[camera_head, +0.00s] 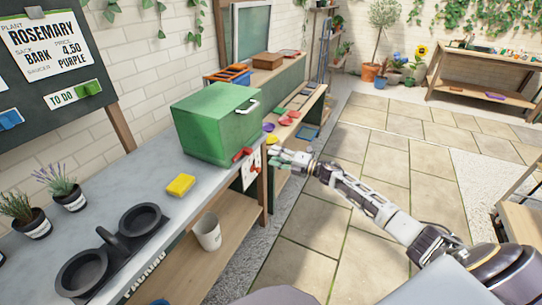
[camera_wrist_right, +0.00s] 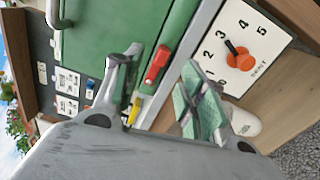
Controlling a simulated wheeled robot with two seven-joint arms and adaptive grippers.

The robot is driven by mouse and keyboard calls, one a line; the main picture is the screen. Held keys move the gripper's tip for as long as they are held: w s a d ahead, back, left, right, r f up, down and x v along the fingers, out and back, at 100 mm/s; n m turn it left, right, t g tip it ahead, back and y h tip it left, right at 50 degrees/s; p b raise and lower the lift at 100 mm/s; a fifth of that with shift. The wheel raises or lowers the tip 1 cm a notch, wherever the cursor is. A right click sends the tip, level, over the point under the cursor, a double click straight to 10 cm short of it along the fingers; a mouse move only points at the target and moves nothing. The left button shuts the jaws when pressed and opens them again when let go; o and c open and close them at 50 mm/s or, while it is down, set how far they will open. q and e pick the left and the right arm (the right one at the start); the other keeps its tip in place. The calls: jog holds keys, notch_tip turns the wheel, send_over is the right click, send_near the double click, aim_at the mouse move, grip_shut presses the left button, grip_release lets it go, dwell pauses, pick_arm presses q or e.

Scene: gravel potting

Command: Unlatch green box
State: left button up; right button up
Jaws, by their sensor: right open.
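The green box (camera_head: 215,125) stands shut on the grey counter, with a white handle (camera_head: 247,106) on its front. A red latch (camera_head: 243,154) sits low at the box's front edge. In the right wrist view the green box (camera_wrist_right: 110,25) fills the upper left, and the red latch (camera_wrist_right: 157,64) shows between my fingers. My right gripper (camera_head: 278,161) is open and empty, just in front of the latch and apart from it. The fingers of the right gripper (camera_wrist_right: 161,78) frame the latch in the wrist view. My left gripper is not in view.
A dial card (camera_wrist_right: 240,55) with an orange knob hangs below the counter edge, close to my right fingers. A yellow sponge (camera_head: 181,185), a black tray (camera_head: 112,248) and potted plants (camera_head: 65,190) are on the counter. A white pot (camera_head: 207,233) stands on the lower shelf.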

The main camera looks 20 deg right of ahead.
jog(key=shift+s+d, duration=0.3)
jog(key=shift+s, duration=0.05)
jog(key=shift+f, duration=0.1)
dwell(0.4)
